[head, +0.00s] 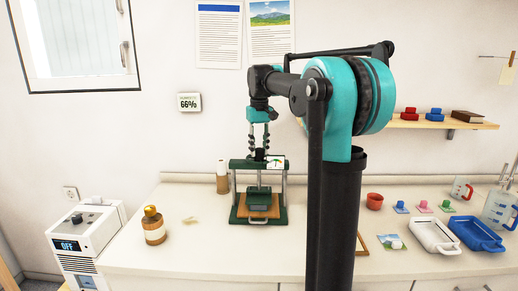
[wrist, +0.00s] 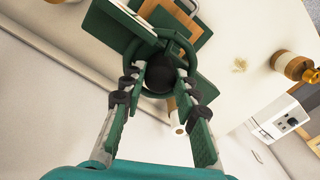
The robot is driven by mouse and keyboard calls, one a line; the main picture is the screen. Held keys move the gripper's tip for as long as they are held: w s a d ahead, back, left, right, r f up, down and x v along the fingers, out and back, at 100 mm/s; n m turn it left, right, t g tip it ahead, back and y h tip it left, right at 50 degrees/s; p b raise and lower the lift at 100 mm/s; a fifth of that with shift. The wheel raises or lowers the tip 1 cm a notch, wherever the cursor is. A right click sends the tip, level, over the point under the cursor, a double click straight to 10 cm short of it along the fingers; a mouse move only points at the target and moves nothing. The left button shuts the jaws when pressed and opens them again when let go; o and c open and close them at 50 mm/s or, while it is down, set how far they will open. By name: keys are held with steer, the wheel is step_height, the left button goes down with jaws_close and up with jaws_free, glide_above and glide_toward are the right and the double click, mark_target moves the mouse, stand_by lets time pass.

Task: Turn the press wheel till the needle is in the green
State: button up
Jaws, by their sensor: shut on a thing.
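The green press (head: 258,190) stands on the counter, a wooden board in its frame. Its gauge (head: 275,162) is a small white plate with coloured marks at the top right of the frame; the needle is too small to read. The press wheel (wrist: 177,38) shows in the wrist view as a green ring around a dark round knob (wrist: 160,76). My gripper (head: 259,148) points down over the top of the press. In the wrist view my gripper (wrist: 160,84) has its two fingers on either side of the knob, shut on the wheel's middle. Fingertip contact is partly hidden.
A red cup (head: 374,201), white tray (head: 435,236) and blue tray (head: 477,233) are at the right. The counter front is clear.

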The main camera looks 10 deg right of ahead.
steer(key=o, duration=1.2)
steer(key=shift+c, duration=0.2)
steer(key=shift+r, duration=0.1)
step_height(320, 180, up, 12)
